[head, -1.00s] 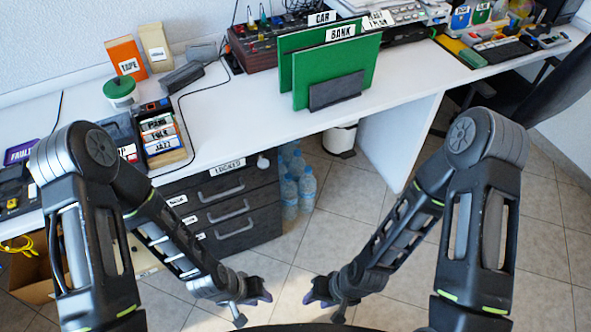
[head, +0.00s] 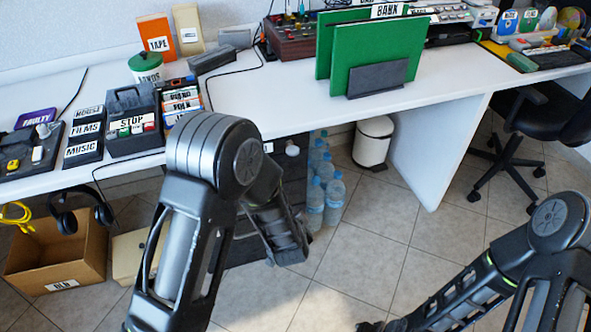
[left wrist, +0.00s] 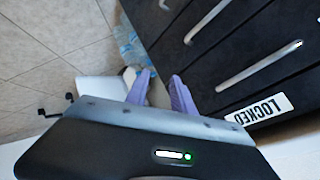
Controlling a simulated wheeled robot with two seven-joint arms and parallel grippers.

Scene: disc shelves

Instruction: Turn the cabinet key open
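The dark drawer cabinet (head: 292,182) stands under the white desk, mostly hidden behind my left arm in the head view. A small whitish round knob (head: 292,148), possibly the key, shows near its upper right. In the left wrist view the cabinet (left wrist: 232,50) shows long metal handles and a white LOCKED label (left wrist: 260,108), upside down. My left gripper (left wrist: 161,90) has its two purple fingers apart beside the cabinet, with nothing clearly held; it is hidden in the head view. My right gripper (head: 370,326) shows only partly at the bottom edge; its fingers are unclear.
Water bottles (head: 315,200) stand right of the cabinet, and a white bin (head: 373,142) stands beyond them. A cardboard box (head: 55,262) with headphones is at the left. The desk top (head: 265,88) is above; tiled floor (head: 365,262) is clear in front.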

